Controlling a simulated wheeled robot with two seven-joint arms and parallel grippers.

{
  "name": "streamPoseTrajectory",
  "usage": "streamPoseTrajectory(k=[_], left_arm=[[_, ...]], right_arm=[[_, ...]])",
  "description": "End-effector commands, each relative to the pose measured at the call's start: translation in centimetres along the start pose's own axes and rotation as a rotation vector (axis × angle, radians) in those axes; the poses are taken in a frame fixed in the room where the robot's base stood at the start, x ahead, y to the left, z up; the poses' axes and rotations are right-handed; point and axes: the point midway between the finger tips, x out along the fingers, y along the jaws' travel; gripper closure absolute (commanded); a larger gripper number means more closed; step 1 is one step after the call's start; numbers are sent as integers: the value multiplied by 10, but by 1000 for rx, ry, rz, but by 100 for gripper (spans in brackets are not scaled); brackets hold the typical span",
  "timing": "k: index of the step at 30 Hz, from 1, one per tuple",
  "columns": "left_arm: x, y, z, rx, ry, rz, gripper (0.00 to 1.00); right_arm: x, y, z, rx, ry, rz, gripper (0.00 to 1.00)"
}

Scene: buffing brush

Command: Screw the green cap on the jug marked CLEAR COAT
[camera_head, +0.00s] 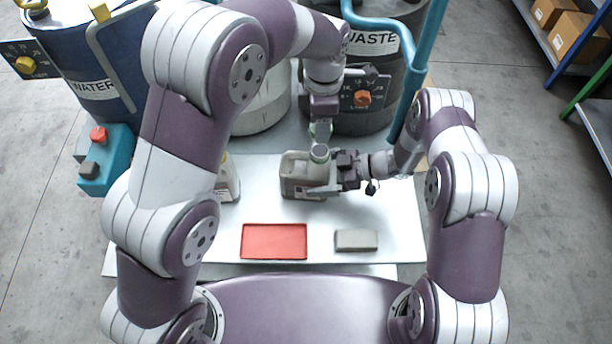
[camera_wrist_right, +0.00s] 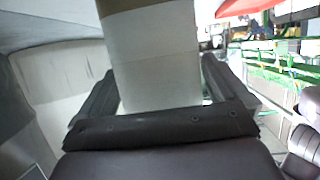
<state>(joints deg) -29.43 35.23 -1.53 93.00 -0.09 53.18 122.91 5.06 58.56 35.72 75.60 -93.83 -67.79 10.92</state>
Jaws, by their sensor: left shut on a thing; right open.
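A grey-beige jug (camera_head: 298,172) stands upright on the white table, with a small label too small to read. My left gripper (camera_head: 320,136) points down over the jug's top, shut on a small pale green piece (camera_head: 319,152), which looks like the green cap. It is at or just above the jug's neck; I cannot tell whether they touch. My right gripper (camera_head: 328,187) is open at the jug's right side, fingers toward it. In the right wrist view, a pale body (camera_wrist_right: 158,70) with a tan upper band, apparently the jug, stands between the open fingers.
A second pale jug (camera_head: 228,180) stands to the left, partly behind my left arm. A red tray (camera_head: 274,241) and a grey block (camera_head: 357,240) lie at the table's front. WATER (camera_head: 97,88) and WASTE (camera_head: 385,108) drums stand behind.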

Motion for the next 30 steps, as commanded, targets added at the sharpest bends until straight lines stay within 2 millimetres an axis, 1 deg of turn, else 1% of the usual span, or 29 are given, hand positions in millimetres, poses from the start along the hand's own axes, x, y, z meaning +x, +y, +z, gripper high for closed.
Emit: streamPoseTrajectory(k=[3, 11, 12, 14, 15, 17, 18, 20, 27, 30], left_arm=[[0, 0, 0, 0, 0, 0, 79], [0, 0, 0, 0, 0, 0, 79], [0, 0, 0, 0, 0, 0, 79], [0, 0, 0, 0, 0, 0, 79], [0, 0, 0, 0, 0, 0, 79], [0, 0, 0, 0, 0, 0, 79], [0, 0, 0, 0, 0, 0, 79], [3, 0, 0, 0, 1, -1, 79], [38, 0, 1, 0, 2, -4, 79], [48, 0, 1, 0, 1, -3, 79]], right_arm=[[5, 0, 0, 0, 0, -1, 0], [5, 0, 0, 1, 0, 0, 0], [5, 0, 0, 0, 0, 0, 13], [5, 0, 0, 0, 0, 0, 33], [5, 0, 0, 0, 0, 0, 46], [5, 0, 0, 0, 0, 0, 65], [5, 0, 0, 0, 0, 0, 70], [5, 0, 0, 0, 0, 0, 70], [5, 0, 0, 0, 0, 0, 70], [5, 0, 0, 0, 1, 0, 70]])
